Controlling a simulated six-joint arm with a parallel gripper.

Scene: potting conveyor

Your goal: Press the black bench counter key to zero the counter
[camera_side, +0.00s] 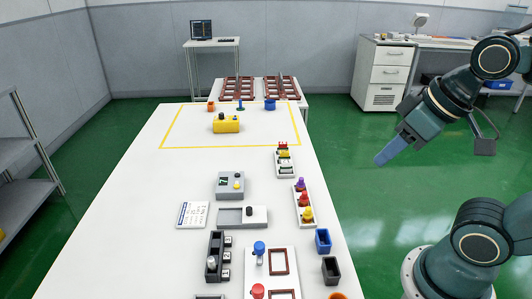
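A grey box with a small dark display (230,186) sits on the white table, left of centre, and looks like the bench counter. Its display shows a greenish mark too small to read surely. On its top are a small black key (237,175) and a yellow button (237,185). My gripper (384,157) hangs in the air right of the table, above the green floor, well apart from the counter. It points down and left. Its fingers overlap in this view, so I cannot tell whether they are open; nothing shows held.
Bare table lies left of the counter.

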